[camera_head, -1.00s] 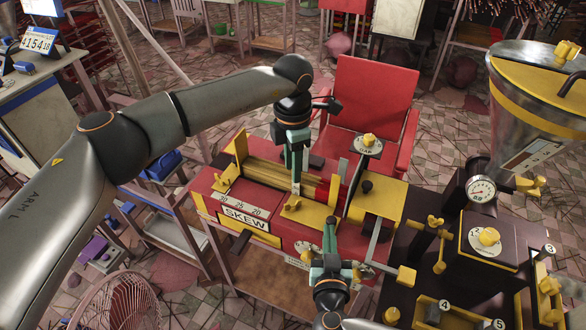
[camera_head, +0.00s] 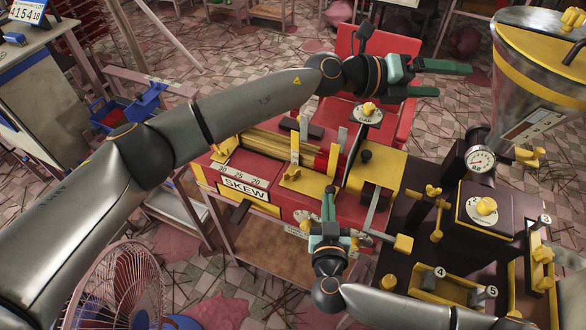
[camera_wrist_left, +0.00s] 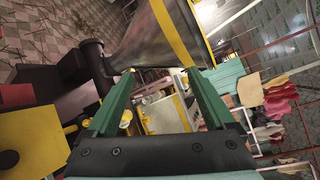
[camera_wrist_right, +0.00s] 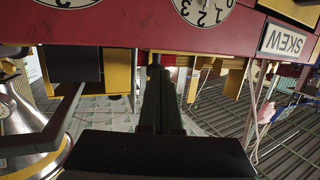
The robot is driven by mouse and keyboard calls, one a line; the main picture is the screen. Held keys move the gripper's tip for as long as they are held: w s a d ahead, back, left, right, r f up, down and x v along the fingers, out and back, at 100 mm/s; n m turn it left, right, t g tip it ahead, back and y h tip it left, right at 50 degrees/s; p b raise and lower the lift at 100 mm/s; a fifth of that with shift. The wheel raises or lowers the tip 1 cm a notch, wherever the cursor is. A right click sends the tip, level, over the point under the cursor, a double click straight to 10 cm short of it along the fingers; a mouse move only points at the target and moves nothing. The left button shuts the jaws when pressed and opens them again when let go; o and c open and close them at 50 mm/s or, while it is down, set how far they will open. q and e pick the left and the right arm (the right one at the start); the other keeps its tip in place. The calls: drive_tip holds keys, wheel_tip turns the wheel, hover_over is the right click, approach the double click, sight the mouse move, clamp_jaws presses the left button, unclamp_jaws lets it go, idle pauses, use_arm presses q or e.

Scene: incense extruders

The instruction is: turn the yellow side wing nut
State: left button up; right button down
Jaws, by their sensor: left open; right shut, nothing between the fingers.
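Several yellow wing nuts and knobs are in the head view; I cannot tell for sure which is the side one. One yellow wing nut (camera_head: 528,157) sticks out beside the hopper's gauge; another (camera_head: 433,191) is on the black machine's left side. My left gripper (camera_head: 452,80) is open and empty, pointing right in the air, left of the hopper; its fingers frame the hopper's lower region in its wrist view (camera_wrist_left: 160,76). My right gripper (camera_head: 328,194) is shut and empty, fingers at the red machine's front; its wrist view shows the fingers together (camera_wrist_right: 157,68).
The red SKEW machine (camera_head: 210,172) stands in the middle, with a yellow knob on its dial (camera_head: 369,107). The black machine (camera_head: 485,245) and metal hopper (camera_head: 530,85) are at the right. A red chair (camera_head: 385,47) is behind. A fan (camera_head: 120,290) stands front left.

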use_arm(q)
drive_tip(key=w+a+r+n+t, duration=0.3)
drive_tip(key=w+r+n+t, duration=0.45)
drive_tip(key=n, duration=0.65)
drive_tip(key=w+a+n+t+y, duration=0.2)
drive_tip(key=a+n+t+y, duration=0.3)
drive_tip(key=n, duration=0.3)
drive_tip(key=n+g+y, duration=1.2)
drive_tip(key=n+y, duration=0.1)
drive_tip(key=n, duration=0.9)
hover_over(292, 172)
drive_tip(key=s+d, duration=0.2)
drive_tip(key=s, duration=0.2)
wheel_tip(292, 172, down, 24)
drive_tip(key=x, duration=1.1)
drive_tip(key=shift+s+f, duration=0.1)
drive_tip(key=shift+f, duration=0.2)
drive_tip(key=shift+c, duration=0.4)
